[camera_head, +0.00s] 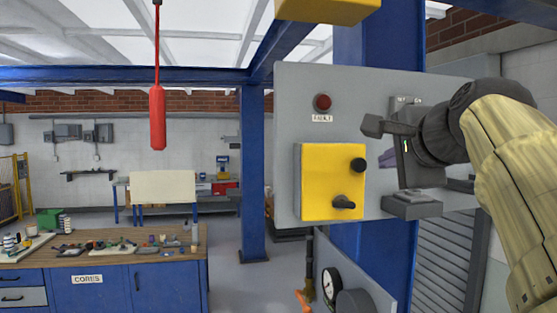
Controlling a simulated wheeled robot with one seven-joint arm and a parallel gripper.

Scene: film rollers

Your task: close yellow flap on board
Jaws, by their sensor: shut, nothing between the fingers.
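A yellow flap (318,185) is on the grey upright board (287,95), left of the board's middle. It looks about parallel to the board; whether it lies fully flush I cannot tell. A round black knob (358,164) shows at its right edge and a black handle (343,202) near its lower right. My gripper (373,126) is shut and empty. It points left, above and to the right of the flap, and appears apart from it. It hides part of the board behind it.
A red button (322,102) labelled FAULT is above the flap. A grey ledge (411,205) juts out below my gripper. A red pendant (157,118) hangs at left. A blue workbench (165,285) with parts stands lower left. A gauge (330,284) is below the board.

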